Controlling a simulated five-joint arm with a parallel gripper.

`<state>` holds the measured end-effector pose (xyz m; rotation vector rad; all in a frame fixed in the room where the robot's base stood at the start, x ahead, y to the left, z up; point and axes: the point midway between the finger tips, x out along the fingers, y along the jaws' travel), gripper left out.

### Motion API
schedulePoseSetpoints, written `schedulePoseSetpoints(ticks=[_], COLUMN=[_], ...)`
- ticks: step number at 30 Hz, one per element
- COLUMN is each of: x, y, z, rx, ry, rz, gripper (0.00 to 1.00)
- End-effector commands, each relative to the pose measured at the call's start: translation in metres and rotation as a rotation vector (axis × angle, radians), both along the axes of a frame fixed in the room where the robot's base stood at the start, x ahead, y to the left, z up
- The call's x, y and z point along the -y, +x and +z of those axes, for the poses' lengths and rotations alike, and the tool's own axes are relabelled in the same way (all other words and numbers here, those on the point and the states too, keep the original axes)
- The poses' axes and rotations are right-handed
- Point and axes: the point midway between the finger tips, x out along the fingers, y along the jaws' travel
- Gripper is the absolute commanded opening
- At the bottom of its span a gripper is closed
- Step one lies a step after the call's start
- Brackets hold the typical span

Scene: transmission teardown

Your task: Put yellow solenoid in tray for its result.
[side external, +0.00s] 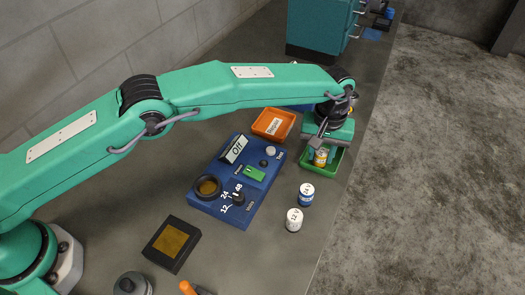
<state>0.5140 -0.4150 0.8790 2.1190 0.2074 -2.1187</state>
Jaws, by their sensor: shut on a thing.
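The yellow solenoid (320,157) shows a yellow band and a pale label. My gripper (322,148) is shut on it and holds it upright over the green tray (342,160) near the table's right edge. I cannot tell whether the solenoid touches the tray floor. An orange tray (273,124) marked "Repair" stands to the left of the green one. Any label on the green tray is hidden.
A blue-banded solenoid (306,195) and a white one (294,220) stand in front of the green tray. A black block with a gold top (172,243) lies front left. A teal cabinet (320,25) stands at the back. The front right table is clear.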

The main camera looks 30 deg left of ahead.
Motion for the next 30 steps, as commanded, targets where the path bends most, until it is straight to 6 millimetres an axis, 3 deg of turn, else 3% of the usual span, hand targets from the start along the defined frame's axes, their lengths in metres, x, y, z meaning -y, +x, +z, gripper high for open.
schedulePoseSetpoints(ticks=[6, 7, 10, 23, 30], x=[0.0, 0.0, 0.0, 0.0, 0.0], y=[0.0, 0.0, 0.0, 0.0, 0.0], z=[-0.003, -0.003, -0.003, 0.001, 0.021], rx=[0.001, 0.0, 0.0, 0.001, 0.001], ry=[-0.001, 0.0, 0.0, -0.001, -0.002], rz=[0.0, 0.0, 0.0, 0.0, 0.0], gripper=[0.0, 0.34, 0.52, 0.52, 0.52])
